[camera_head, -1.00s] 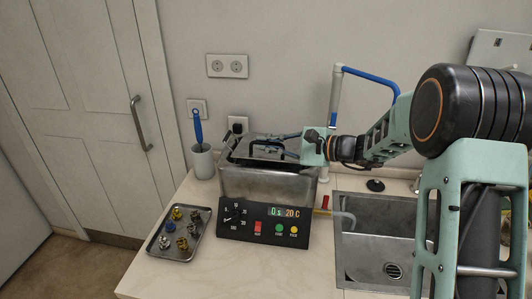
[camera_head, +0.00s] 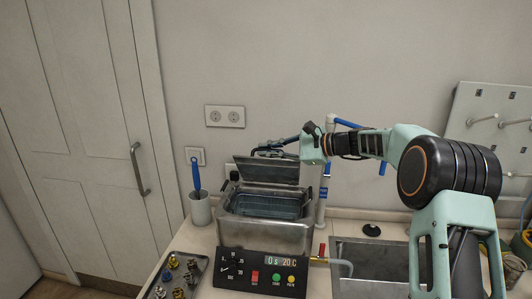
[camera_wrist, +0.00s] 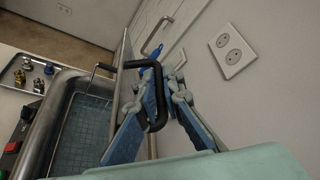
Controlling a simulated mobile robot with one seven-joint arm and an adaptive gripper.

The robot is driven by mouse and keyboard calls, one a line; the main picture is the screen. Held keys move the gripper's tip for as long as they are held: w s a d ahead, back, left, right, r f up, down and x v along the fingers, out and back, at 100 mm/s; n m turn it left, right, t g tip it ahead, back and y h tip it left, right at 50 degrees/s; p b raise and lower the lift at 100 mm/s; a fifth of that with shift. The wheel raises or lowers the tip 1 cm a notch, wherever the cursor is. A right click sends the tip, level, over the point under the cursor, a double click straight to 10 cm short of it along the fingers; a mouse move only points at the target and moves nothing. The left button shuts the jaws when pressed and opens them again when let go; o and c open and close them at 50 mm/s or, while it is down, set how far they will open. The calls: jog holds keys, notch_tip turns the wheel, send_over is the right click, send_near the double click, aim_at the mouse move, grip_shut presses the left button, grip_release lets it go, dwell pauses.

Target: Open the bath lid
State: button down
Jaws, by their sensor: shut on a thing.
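The bath (camera_head: 265,222) is a steel box with a control panel at its front, reading 0s 20C. Its lid (camera_head: 268,170) is tilted up steeply at the back edge, and the blue-grey basket inside shows. My gripper (camera_head: 272,146) is behind and above the raised lid, shut on the lid's black handle. In the wrist view, the blue fingers (camera_wrist: 163,98) close around the black handle (camera_wrist: 133,64), and the lid (camera_wrist: 125,85) stands edge-on beside the open bath (camera_wrist: 85,125).
A tray (camera_head: 158,290) with small metal fittings lies at front left. A cup with a blue brush (camera_head: 197,180) stands left of the bath. The sink (camera_head: 370,262) and a tap pipe are at right. The wall with sockets (camera_head: 225,116) is close behind the lid.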

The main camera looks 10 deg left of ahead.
jog(key=shift+w+a+r+m+g+p, duration=0.1)
jog(key=shift+w+r+m+g+p, duration=0.2)
jog(key=shift+w, duration=0.45)
jog(key=shift+w+d+r+m+t+p, duration=0.1)
jog(key=shift+w+r+m, duration=0.25)
jog(key=shift+w, duration=0.4)
jog(key=shift+w+a+r+m+g+p, duration=0.1)
jog(key=shift+w+r+m+g+p, duration=0.2)
jog(key=shift+w, duration=0.6)
jog(key=c, duration=2.4)
grip_release()
jog(key=shift+o, duration=0.3)
jog(key=shift+w+f, duration=0.2)
jog(key=shift+s+f, duration=0.1)
jog(key=shift+f, duration=0.05)
jog(key=shift+d, duration=0.2)
